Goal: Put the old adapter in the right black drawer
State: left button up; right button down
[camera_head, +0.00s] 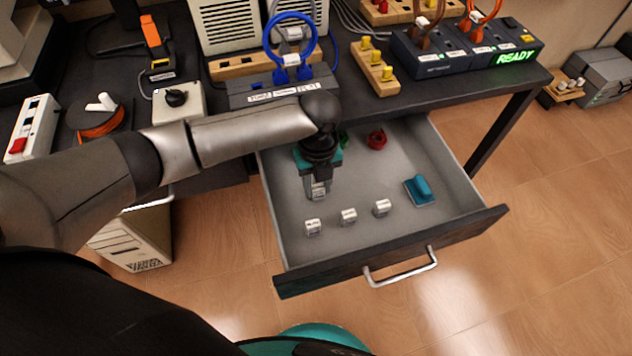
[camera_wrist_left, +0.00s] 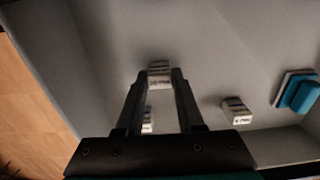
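The black drawer (camera_head: 390,262) under the table is pulled open, with a grey inside. My left gripper (camera_head: 318,192) points down into it, over its left part. Its fingers close around a small white labelled adapter (camera_wrist_left: 160,75), which shows between the fingertips in the left wrist view; the label is too small to read. Three similar small white adapters stand apart in a row near the drawer front: left (camera_head: 313,227), middle (camera_head: 348,216) and right (camera_head: 381,208). I cannot tell by label which one is old. My right gripper is not in view.
A blue block (camera_head: 420,190) lies at the drawer's right, and a red coil (camera_head: 377,139) at its back. A green item (camera_head: 343,139) is partly hidden by my gripper. The table (camera_head: 430,97) holds panels, cables and a box showing READY (camera_head: 515,57).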

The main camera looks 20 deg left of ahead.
aim_at(321, 187)
pick_arm(q)
jog(key=o, duration=0.5)
jog(key=shift+f, duration=0.35)
jog(key=shift+c, duration=0.2)
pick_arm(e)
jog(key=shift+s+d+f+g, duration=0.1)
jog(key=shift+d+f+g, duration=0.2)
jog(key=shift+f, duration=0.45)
pick_arm(q)
notch_tip(321, 187, up, 13)
jog(key=p, duration=0.5)
jog(key=shift+d, duration=0.3)
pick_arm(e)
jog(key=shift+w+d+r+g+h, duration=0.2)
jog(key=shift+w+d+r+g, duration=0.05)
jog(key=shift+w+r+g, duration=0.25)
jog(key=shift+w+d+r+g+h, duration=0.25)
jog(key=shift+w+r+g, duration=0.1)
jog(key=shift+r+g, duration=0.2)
pick_arm(q)
jog(key=shift+w, duration=0.1)
